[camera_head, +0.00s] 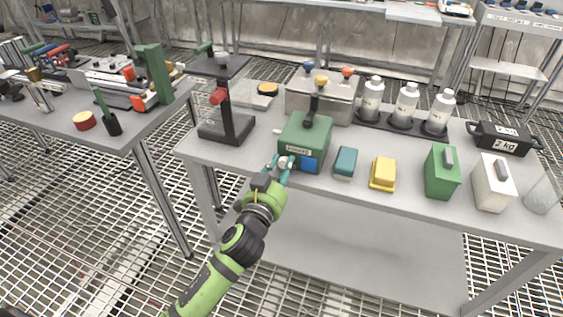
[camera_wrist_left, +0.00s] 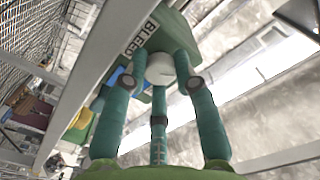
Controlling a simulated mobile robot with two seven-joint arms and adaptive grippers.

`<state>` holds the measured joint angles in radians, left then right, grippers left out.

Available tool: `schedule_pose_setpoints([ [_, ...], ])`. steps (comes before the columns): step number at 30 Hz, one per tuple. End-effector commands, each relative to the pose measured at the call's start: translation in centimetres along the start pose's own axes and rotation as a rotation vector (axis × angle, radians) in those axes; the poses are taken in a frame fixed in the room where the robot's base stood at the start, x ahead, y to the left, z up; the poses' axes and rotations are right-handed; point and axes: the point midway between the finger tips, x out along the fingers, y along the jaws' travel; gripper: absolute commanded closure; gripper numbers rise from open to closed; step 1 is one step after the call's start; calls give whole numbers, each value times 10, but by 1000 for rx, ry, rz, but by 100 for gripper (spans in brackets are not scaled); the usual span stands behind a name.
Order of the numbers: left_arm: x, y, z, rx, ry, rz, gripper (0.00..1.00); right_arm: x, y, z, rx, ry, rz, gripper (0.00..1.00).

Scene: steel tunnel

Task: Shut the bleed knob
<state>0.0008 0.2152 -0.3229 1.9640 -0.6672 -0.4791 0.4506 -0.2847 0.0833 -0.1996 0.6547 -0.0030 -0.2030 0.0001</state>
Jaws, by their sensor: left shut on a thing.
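The bleed knob (camera_wrist_left: 163,68) is a pale round knob on the front of a green box (camera_head: 304,133). A label that seems to read BLEED (camera_wrist_left: 140,38) sits above the knob on the box in the left wrist view. My left gripper (camera_head: 284,163) is at the box's lower front left corner, with its teal fingers closed around the knob. The fingers also show around it in the left wrist view (camera_wrist_left: 160,84). They hide most of the knob in the head view. My right gripper is not in view.
The box stands on a grey table (camera_head: 262,160). A teal block (camera_head: 345,162) and a yellow block (camera_head: 383,173) lie to its right. A dark stand with a red knob (camera_head: 219,97) is at left. White bottles (camera_head: 407,103) stand behind. Open grating floor lies in front.

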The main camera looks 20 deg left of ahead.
Motion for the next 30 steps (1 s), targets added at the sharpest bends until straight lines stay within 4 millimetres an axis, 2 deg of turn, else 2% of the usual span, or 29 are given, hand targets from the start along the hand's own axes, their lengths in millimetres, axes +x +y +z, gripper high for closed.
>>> schedule_pose_setpoints([
  [8, 0, -2, -3, 265, 1, -3, 100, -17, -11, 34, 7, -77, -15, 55],
  [11, 1, -2, -4, 361, 3, -3, 100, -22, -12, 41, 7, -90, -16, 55],
  [24, 1, -2, -4, 779, 3, -3, 100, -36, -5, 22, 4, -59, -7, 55],
  [30, 1, -2, -4, 969, 4, -4, 100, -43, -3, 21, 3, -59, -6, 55],
])
